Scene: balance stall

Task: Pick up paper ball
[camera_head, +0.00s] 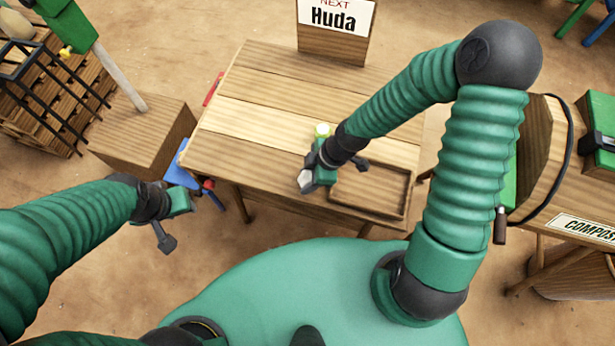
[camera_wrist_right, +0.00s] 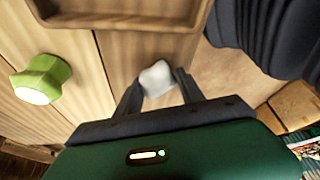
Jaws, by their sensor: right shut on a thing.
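The paper ball (camera_head: 305,182) is small, white and crumpled. My right gripper (camera_head: 309,181) is shut on it near the front edge of the wooden table. In the right wrist view the ball (camera_wrist_right: 157,78) sits between the two dark fingertips, which touch it on both sides. I cannot tell whether the ball is clear of the tabletop. My left gripper (camera_head: 208,197) is beyond the table's left front corner, away from the ball. Its fingers are too small to tell if they are open.
A shallow wooden tray (camera_head: 405,200) lies on the table right of my right gripper. A small green object with a pale top (camera_head: 322,131) stands behind it and also shows in the right wrist view (camera_wrist_right: 40,80). A "Huda" sign (camera_head: 335,45) stands at the back. The left tabletop is clear.

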